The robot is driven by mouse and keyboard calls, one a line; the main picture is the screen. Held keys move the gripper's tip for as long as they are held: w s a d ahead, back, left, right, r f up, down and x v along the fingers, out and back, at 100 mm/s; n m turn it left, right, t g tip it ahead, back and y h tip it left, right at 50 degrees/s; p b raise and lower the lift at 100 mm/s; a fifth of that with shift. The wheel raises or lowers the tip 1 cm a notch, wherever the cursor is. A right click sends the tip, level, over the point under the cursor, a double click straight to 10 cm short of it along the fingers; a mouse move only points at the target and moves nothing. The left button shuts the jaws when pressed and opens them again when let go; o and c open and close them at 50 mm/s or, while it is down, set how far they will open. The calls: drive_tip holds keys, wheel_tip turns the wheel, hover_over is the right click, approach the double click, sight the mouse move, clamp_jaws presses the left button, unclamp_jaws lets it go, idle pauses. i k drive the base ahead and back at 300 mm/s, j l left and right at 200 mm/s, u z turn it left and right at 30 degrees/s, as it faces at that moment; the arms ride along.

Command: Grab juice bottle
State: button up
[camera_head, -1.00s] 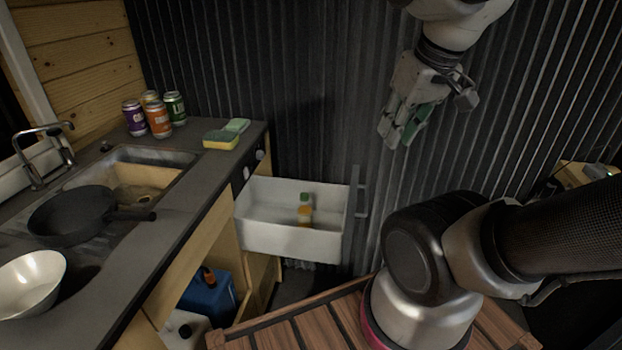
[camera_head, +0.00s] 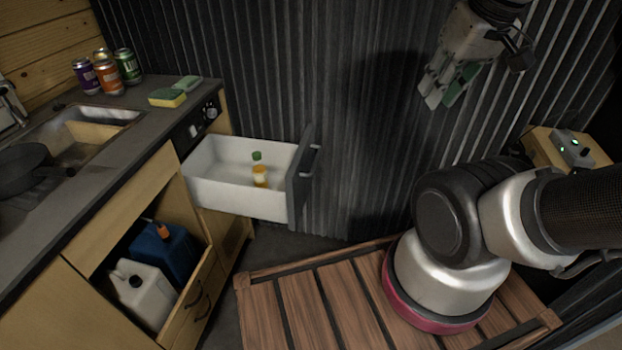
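The juice bottle (camera_head: 260,178) has a green cap, a pale label and orange contents. It stands in an open white drawer (camera_head: 240,203) that sticks out from the counter. The drawer's front wall is tall enough to hide the bottle's base. My gripper (camera_head: 440,100) hangs high at the upper right, pointing down, in front of the dark corrugated wall. It is well away from the bottle, up and to the right of it. Nothing shows in its fingers, but the angle does not show clearly how far they are apart.
The drawer's dark front panel (camera_head: 300,185) with its handle faces right. Several cans (camera_head: 108,77) and a sponge (camera_head: 167,98) are on the counter (camera_head: 150,130). Below are a white jug (camera_head: 140,290) and a blue jug (camera_head: 165,252). A pan (camera_head: 25,165) lies by the sink. Space between gripper and drawer is clear.

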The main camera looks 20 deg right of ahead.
sight(259, 172)
drive_tip(key=i+j, duration=0.2)
drive_tip(key=j, duration=0.2)
drive_tip(key=i+j+u, duration=0.1)
drive_tip(key=j, duration=0.3)
drive_tip(key=i+j, duration=0.25)
drive_tip(key=j+u, duration=0.05)
drive_tip(key=j, duration=0.05)
